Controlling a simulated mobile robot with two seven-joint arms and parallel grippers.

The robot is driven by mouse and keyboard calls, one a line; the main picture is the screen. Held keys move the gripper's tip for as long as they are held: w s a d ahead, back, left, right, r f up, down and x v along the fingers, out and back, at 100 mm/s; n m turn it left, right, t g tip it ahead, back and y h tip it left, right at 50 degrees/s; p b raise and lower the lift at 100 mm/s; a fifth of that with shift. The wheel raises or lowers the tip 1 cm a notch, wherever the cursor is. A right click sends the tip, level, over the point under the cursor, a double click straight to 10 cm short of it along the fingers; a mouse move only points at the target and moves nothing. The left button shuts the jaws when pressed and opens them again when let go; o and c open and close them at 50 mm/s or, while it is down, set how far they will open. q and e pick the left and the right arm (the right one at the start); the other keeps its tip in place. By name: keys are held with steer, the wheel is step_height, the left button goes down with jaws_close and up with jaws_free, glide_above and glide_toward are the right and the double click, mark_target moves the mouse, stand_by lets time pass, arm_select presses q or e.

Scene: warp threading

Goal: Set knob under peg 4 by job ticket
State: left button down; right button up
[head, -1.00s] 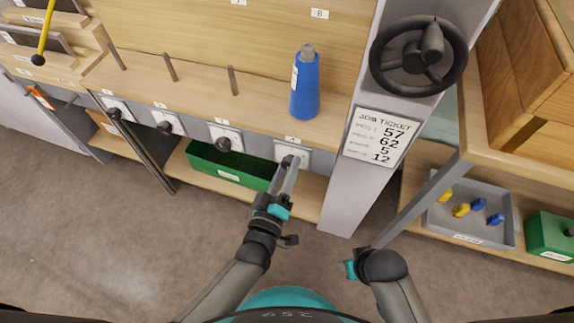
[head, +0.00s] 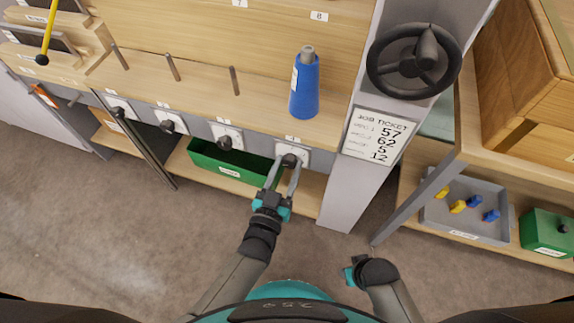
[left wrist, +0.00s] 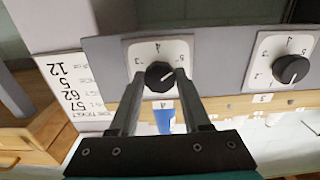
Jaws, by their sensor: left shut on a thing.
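The knob (head: 290,160) under peg 4 is black and round on a white dial plate at the right end of the rail. My left gripper (head: 284,174) has its fingers on either side of this knob and is shut on it. In the left wrist view, the knob (left wrist: 159,76) sits between the fingertips, its pale pointer line slanting up to the right. The job ticket (head: 381,136) hangs on the grey post and reads 57, 62, 5 and 12 from top to bottom. My right gripper (head: 352,272) is low and away from the rail, its fingers unclear.
A blue cone (head: 305,85) stands on the shelf above the knob. Other knobs (head: 225,142) line the rail to the left. A green bin (head: 230,170) sits below. A black handwheel (head: 414,58) is above the ticket. A grey tray (head: 465,228) holds yellow and blue pieces.

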arm_select(q)
steer(key=shift+m, duration=0.6)
arm_select(e)
steer(key=shift+s+f, duration=0.1)
steer(key=shift+f, duration=0.05)
arm_select(q)
steer(key=shift+c, duration=1.8)
jaws_free()
steer(key=shift+s, duration=0.1)
steer(key=shift+s+a, duration=0.1)
steer(key=shift+s, duration=0.1)
steer(key=p+v, duration=0.3)
steer(key=v, duration=1.1)
steer(key=shift+s, duration=0.35)
arm_select(e)
steer(key=s+d+f, duration=0.3)
steer(key=s+f, duration=0.1)
steer(key=shift+d+f, duration=0.2)
steer(key=shift+d, duration=0.15)
arm_select(q)
steer(key=shift+a, duration=0.1)
